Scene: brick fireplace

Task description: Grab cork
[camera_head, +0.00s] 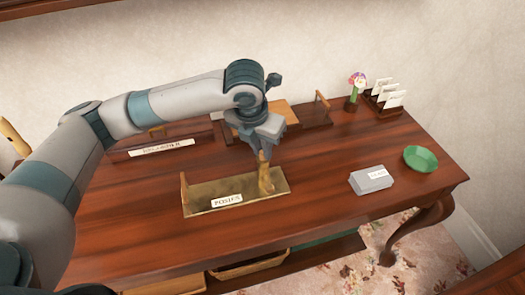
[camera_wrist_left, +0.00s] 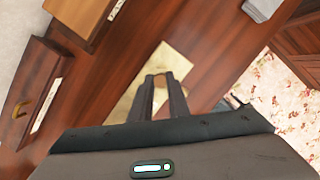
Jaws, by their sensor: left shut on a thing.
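My left gripper (camera_head: 264,154) points down over the right end of a shallow brass-coloured tray (camera_head: 215,188) labelled "POSIES". It is shut on a small tan piece, which looks like the cork (camera_head: 265,180), at that end of the tray. In the left wrist view, a brown bit of the cork (camera_wrist_left: 160,80) shows between the gripper's fingertips (camera_wrist_left: 161,88), with the tray (camera_wrist_left: 172,57) beneath. The fingers hide most of it there. I cannot tell whether the cork touches the tray. My right gripper is not in view.
The dark wooden table (camera_head: 325,170) has bare room right of the tray. A grey card stack (camera_head: 370,180) and a green bowl (camera_head: 421,158) stand there. A flower vase (camera_head: 354,92) and card rack (camera_head: 386,96) are at the back right. Wooden trays line the back.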

